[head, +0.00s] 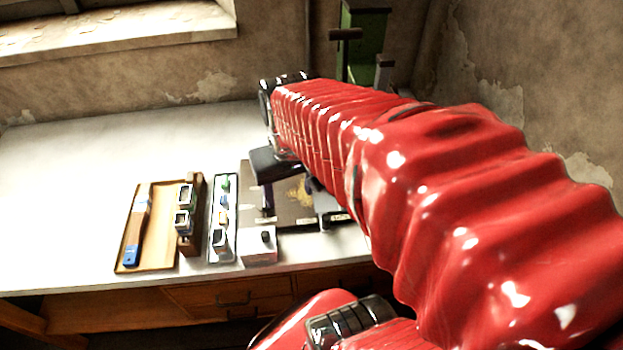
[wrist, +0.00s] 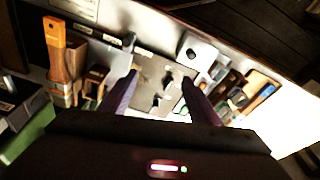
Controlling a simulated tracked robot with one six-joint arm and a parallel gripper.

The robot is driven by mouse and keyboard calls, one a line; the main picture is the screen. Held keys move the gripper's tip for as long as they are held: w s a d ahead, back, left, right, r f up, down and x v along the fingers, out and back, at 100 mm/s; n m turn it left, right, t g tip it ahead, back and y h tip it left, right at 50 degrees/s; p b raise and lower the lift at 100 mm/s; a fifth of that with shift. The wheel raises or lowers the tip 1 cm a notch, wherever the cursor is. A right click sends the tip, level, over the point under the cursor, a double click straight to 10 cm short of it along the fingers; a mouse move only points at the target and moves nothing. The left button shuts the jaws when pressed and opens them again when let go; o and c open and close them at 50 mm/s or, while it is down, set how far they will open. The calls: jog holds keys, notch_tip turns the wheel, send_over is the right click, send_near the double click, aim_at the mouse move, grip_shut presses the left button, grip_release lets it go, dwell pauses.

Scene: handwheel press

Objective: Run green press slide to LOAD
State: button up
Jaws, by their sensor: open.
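The green press (head: 366,42) stands upright at the back right in the head view, its lower part hidden behind my red arm. A dark crossbar shows at its upper left. The slide, the handwheel and any LOAD mark cannot be made out. A green surface (wrist: 28,138) at the lower left of the wrist view may be part of it. My gripper (wrist: 160,77) is open, with its two purple fingers spread and nothing between them.
A wooden tray (head: 158,247) with a blue-ended tool, a grey tray (head: 214,259) of small parts and a white box (head: 258,255) with a dark knob line the front. An orange-handled brush (wrist: 57,50) stands left in the wrist view. The bench's left is clear.

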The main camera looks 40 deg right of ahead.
aim_at(325, 217)
jog(key=s+d+f+m, duration=0.1)
jog(key=d+f, duration=0.1)
jog(key=s+d+f+m+g, duration=0.1)
jog(key=d+f, duration=0.1)
jog(key=d, duration=0.1)
jog(key=s+d+f+g, duration=0.1)
jog(key=d, duration=0.2)
jog(key=shift+f+m+y, duration=0.4)
jog(key=shift+a, duration=0.1)
notch_tip(325, 217, down, 10)
jog(key=shift+r, duration=0.15)
jog(key=shift+c, duration=0.4)
jog(key=c, duration=1.2)
jog(key=shift+a, duration=0.1)
jog(key=shift+c, duration=0.2)
